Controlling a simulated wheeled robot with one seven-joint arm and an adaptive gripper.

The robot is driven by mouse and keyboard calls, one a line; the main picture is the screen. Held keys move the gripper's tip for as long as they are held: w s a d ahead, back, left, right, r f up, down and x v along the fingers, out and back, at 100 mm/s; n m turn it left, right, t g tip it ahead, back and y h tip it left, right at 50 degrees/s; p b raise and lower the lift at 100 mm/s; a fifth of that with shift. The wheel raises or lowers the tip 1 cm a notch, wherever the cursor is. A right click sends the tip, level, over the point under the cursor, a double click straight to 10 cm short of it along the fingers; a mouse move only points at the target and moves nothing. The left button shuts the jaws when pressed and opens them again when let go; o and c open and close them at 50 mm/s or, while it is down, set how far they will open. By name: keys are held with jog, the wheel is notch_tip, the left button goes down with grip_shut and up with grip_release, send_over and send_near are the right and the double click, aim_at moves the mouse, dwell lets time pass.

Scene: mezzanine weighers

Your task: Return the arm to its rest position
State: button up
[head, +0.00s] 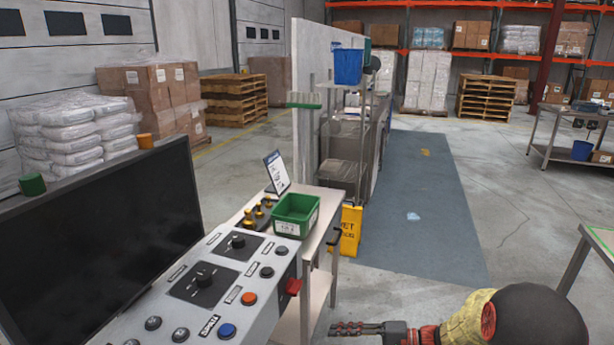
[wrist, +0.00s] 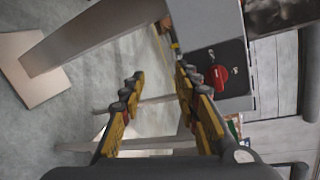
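My gripper (head: 358,328) shows at the bottom of the head view, pointing left, beside the right side of the control console and apart from it. In the wrist view my gripper (wrist: 160,90) has its two yellow and black fingers spread, with a clear gap and nothing between them. My arm reaches in from the lower right of the head view, its dark rounded joint nearest the camera.
The control console (head: 215,285) with knobs and a dark screen (head: 100,235) stands at left. A green bin (head: 296,214) sits on a small table behind it. A yellow wet-floor sign (head: 347,230) stands beyond. A table corner (head: 600,240) is at right. Floor between is clear.

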jog(key=s+d+r+n+g+h+p, duration=0.1)
jog(key=s+d+r+h, duration=0.15)
jog(key=s, duration=0.35)
jog(key=s+d+r+g+h+p, duration=0.1)
jog(key=s+d+g+h, duration=0.1)
jog(key=s+h, duration=0.35)
jog(key=s+d+r+n+g+h+p, duration=0.1)
jog(key=s+d+r+h, duration=0.1)
jog(key=s, duration=0.6)
jog(key=s+d+r+n+t+h+p, duration=0.1)
jog(key=s+r+n+t+h+p, duration=0.1)
jog(key=r, duration=0.8)
jog(key=s+d+r+n+t+h+p, duration=0.1)
jog(key=s+r+n+t+h+p, duration=0.1)
jog(key=r, duration=0.8)
jog(key=s+t+h, duration=0.1)
jog(key=s+t, duration=0.1)
jog(key=s, duration=0.1)
jog(key=shift+s+d+r+n, duration=0.2)
jog(key=shift+d+n, duration=0.1)
jog(key=shift+d, duration=0.1)
